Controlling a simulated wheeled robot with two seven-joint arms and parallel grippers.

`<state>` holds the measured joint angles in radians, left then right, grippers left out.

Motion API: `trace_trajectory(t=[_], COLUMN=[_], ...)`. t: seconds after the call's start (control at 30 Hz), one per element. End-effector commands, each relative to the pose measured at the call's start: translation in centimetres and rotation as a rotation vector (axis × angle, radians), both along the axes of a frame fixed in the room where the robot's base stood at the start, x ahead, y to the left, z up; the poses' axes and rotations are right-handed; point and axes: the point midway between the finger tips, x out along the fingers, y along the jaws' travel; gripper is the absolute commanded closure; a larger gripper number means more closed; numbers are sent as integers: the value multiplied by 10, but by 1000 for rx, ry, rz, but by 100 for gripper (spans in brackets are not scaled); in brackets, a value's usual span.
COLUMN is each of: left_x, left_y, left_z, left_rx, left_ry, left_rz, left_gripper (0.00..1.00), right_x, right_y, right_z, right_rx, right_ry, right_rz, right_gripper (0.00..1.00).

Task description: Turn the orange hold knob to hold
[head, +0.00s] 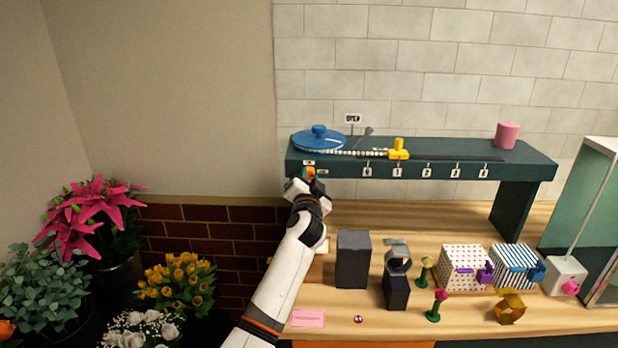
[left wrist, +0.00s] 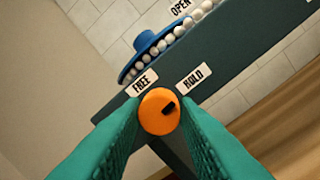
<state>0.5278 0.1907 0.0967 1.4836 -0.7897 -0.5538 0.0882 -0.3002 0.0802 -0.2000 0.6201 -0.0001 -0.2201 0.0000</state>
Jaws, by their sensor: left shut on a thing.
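The orange hold knob (left wrist: 154,123) sits on the front face of the dark green shelf (left wrist: 232,76), between my fingers in the left wrist view. Its black pointer mark slants up and right, toward the HOLD label (left wrist: 194,84) and away from the FREE label (left wrist: 142,82). My left gripper (left wrist: 160,112) is shut on the knob, one green finger on each side. In the head view the knob (head: 310,171) shows small at the shelf's left end, with my left gripper (head: 308,181) just below it, partly covering it. My right gripper is not in view.
On the shelf are a blue-lidded dial (head: 318,142) with a white bead chain, a yellow slider (head: 398,150) near mark 1, and a pink cylinder (head: 507,134). Below stand dark blocks (head: 353,262) and patterned boxes (head: 463,265). Flowers (head: 175,280) stand at left.

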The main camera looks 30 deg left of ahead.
Motion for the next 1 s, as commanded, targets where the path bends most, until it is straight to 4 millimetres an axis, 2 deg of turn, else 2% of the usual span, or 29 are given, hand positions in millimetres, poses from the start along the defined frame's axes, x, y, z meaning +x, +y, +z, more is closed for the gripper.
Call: trace_trajectory(t=[0.3, 0.77, 0.8, 0.9, 1.0], left_x=[0, 0, 0, 0, 0], left_y=[0, 0, 0, 0, 0], left_z=[-3, -4, -4, -3, -2], left_rx=[71, 79, 79, 79, 79], left_ry=[51, 56, 56, 54, 52], left_rz=[1, 0, 0, 0, 0], left_gripper=[95, 95, 66, 50, 50], right_x=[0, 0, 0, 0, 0], right_y=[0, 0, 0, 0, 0], right_z=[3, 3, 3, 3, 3], right_rx=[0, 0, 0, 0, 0], right_ry=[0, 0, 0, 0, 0], right_rz=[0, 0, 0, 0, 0], right_gripper=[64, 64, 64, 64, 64])
